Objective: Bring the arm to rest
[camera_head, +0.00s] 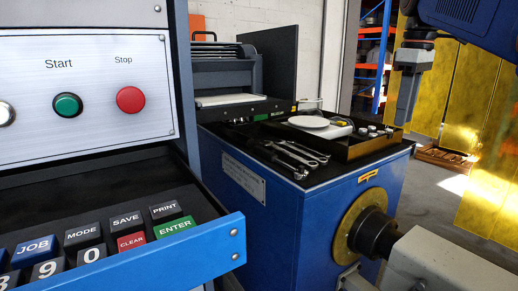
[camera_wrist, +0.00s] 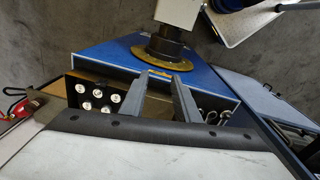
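My gripper (camera_head: 405,108) hangs from my blue arm (camera_head: 465,15) at the upper right of the head view, pointing down. It is in the air above and beyond the right end of the blue machine cabinet (camera_head: 283,205), apart from it. In the wrist view, the two grey fingers of my gripper (camera_wrist: 161,78) stand apart with nothing between them, so it is open and empty. The cabinet (camera_wrist: 110,50) and its round brass-coloured flange show beyond the fingertips. Most of the arm is out of view.
On the cabinet are a tool tray (camera_head: 372,147) with several small silver pieces, a white disc (camera_head: 308,121) and wrenches (camera_head: 297,157). A control panel (camera_head: 85,90) with green Start and red Stop buttons and a keypad (camera_head: 100,240) fill the left. Yellow translucent curtains (camera_head: 480,100) hang at right.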

